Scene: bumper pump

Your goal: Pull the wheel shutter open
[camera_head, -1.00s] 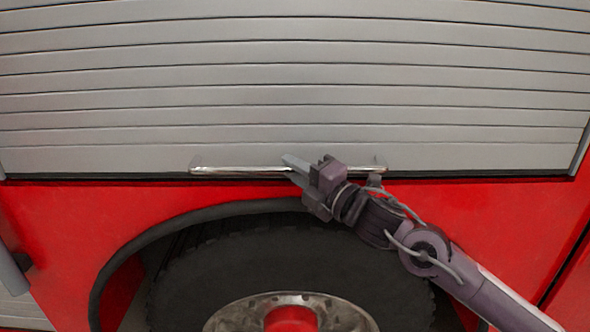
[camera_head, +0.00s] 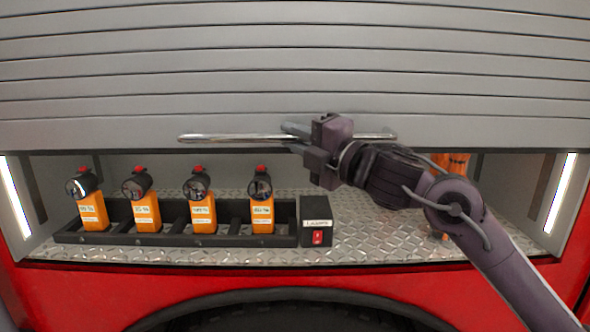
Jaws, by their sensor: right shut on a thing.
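The grey slatted shutter (camera_head: 250,95) is partly raised, with its bottom edge above a lit compartment. A shiny metal bar handle (camera_head: 230,138) runs along its lower edge. My left gripper is not in view.
Inside, several orange lamps (camera_head: 204,213) with black heads stand in a black rack (camera_head: 180,240). A black box with a red switch (camera_head: 317,236) stands beside it. My right arm partly hides another orange item (camera_head: 452,163). Light strips (camera_head: 560,195) line both sides. A black wheel arch (camera_head: 290,297) is below.

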